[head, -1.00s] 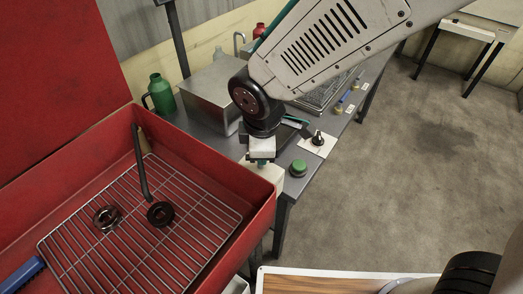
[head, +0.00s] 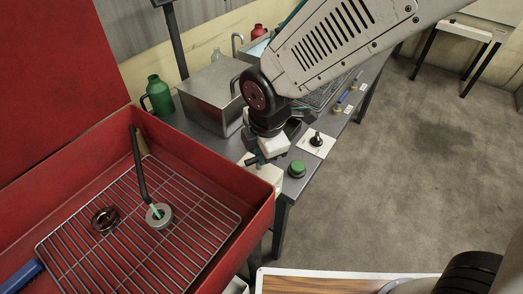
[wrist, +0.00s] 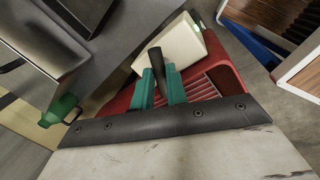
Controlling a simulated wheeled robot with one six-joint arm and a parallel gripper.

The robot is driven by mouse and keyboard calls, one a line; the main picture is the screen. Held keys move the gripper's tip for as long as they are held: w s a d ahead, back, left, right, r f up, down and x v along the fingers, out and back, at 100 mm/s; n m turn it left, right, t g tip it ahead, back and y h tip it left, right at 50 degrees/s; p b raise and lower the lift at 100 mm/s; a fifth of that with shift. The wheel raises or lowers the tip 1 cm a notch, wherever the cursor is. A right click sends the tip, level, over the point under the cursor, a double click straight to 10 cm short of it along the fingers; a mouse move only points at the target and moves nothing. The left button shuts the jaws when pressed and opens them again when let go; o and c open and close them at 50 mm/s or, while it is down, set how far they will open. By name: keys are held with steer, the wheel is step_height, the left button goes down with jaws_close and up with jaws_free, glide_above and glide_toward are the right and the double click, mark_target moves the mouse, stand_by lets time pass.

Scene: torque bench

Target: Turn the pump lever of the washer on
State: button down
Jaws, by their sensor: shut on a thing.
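The red washer (head: 240,222) stands at the left with its lid up. A cream box (head: 266,175) sits at its right rim. My gripper (head: 258,160) is over this box, tilted. In the wrist view, my gripper's teal fingers (wrist: 162,82) are shut on the dark pump lever (wrist: 155,56), in front of the cream box (wrist: 176,44). In the head view the lever is mostly hidden by my gripper. A dark spout (head: 139,165) hangs over the wire rack (head: 110,259). A pale green stream (head: 155,210) runs from its tip onto a grey ring (head: 164,222).
A dark ring (head: 105,219) lies on the rack beside the wetted one. On the bench behind are a metal box (head: 207,97), a green jug (head: 160,95), a green button (head: 297,169) and a black knob (head: 316,139). The floor to the right is clear.

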steer(key=c, duration=1.4)
jaws_free()
step_height(320, 180, up, 8)
steer(key=s, duration=0.1)
steer(key=shift+s+d+f, duration=0.15)
steer(key=shift+s+d, duration=0.05)
steer(key=shift+d, duration=0.2)
